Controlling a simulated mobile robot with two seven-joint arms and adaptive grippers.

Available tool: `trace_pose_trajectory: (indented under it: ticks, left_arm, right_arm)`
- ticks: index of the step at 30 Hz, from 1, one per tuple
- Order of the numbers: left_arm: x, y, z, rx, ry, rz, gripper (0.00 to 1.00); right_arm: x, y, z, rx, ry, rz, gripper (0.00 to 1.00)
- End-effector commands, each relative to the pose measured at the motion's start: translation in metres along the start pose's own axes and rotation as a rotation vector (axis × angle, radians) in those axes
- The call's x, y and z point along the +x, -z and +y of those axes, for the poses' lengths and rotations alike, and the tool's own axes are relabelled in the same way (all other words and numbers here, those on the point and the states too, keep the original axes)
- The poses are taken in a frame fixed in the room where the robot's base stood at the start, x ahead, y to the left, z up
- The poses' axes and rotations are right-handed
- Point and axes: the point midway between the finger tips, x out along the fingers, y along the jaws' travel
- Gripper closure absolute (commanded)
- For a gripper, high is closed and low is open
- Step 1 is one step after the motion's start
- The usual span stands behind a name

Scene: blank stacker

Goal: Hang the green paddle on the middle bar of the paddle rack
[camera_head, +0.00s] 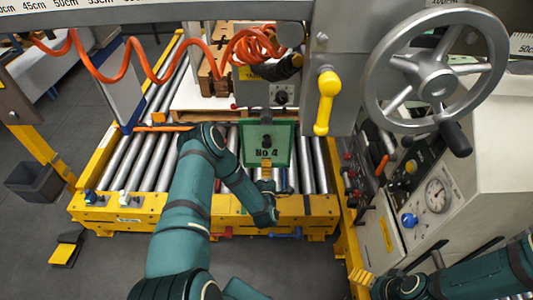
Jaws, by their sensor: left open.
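The green paddle (281,155), a board marked "No 4" with a dark knob at its centre, is at the middle of the roller conveyor in the head view. My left gripper (267,174) is open at the paddle's lower edge, its yellow fingers pointing away from me. I cannot tell whether the fingers touch the paddle. My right gripper (361,277) is at the lower right, far from the paddle, and its finger gap is unclear. I cannot make out the paddle rack or its middle bar for certain.
The roller conveyor (152,163) has a yellow frame (150,207). A handwheel (437,85) and a yellow-handled lever (326,100) stand at the upper right, above a grey machine with a dial. An orange coiled hose (150,72) hangs across the top.

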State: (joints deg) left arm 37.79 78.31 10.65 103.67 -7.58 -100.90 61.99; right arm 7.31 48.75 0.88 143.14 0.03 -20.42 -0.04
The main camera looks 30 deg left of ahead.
Motion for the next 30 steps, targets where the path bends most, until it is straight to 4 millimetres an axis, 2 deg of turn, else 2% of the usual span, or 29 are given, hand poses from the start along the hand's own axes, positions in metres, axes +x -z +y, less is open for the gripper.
trace_pose_trajectory:
  ticks: [15,30]
  left_arm:
    - [0.048,0.000,-0.001,0.001,-0.001,0.001,0.17]
    - [0.090,0.000,0.000,0.001,-0.001,0.000,0.17]
  right_arm:
    - [0.015,0.002,0.005,-0.002,0.000,0.008,0.17]
    - [0.014,0.002,0.005,-0.001,0.000,0.008,0.17]
